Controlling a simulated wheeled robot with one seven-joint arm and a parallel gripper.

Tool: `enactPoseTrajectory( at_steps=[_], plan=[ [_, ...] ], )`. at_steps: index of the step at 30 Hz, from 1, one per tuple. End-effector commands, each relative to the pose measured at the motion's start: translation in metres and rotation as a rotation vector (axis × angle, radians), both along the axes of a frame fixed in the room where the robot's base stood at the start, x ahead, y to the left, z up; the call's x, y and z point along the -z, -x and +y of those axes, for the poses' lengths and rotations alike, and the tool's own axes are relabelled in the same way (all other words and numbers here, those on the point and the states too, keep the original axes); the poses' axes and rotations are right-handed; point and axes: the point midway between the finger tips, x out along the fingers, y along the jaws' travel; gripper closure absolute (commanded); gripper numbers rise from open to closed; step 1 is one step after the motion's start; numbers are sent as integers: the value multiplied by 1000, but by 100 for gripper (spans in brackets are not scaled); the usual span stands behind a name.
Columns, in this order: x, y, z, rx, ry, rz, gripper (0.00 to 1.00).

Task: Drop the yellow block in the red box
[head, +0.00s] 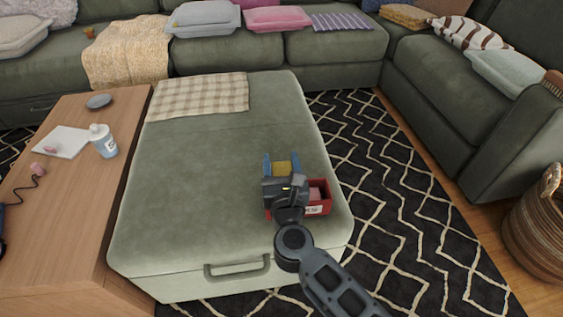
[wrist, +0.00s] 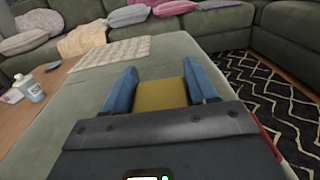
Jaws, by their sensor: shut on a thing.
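My gripper (head: 281,165) is over the right front part of the green ottoman (head: 200,180). Its blue fingers (wrist: 162,88) are shut on the yellow block (wrist: 162,94), which also shows between them in the head view (head: 284,168). The red box (head: 318,209) sits on the ottoman, partly hidden behind my gripper, with a white label on its front and something pinkish inside. In the head view the block appears just beyond the box. I cannot tell its exact height. Only a sliver of red shows at the right in the wrist view.
A wooden table (head: 75,200) on the left holds a white bottle (head: 103,141), a grey dish (head: 98,101) and a white pad (head: 61,141). A checked cloth (head: 199,97) lies on the ottoman's far end. The patterned rug (head: 400,200) is open floor; a wicker basket (head: 538,235) stands at right.

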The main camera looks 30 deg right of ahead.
Motion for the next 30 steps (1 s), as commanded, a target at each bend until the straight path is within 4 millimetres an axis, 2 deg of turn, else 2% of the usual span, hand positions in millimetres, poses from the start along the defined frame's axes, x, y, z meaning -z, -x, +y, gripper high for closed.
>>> enactPoseTrajectory(
  at_steps=[21,30],
  plan=[
    [42,0,0,1,1,-1,74],
    [52,0,0,0,0,-1,74]
  ],
)
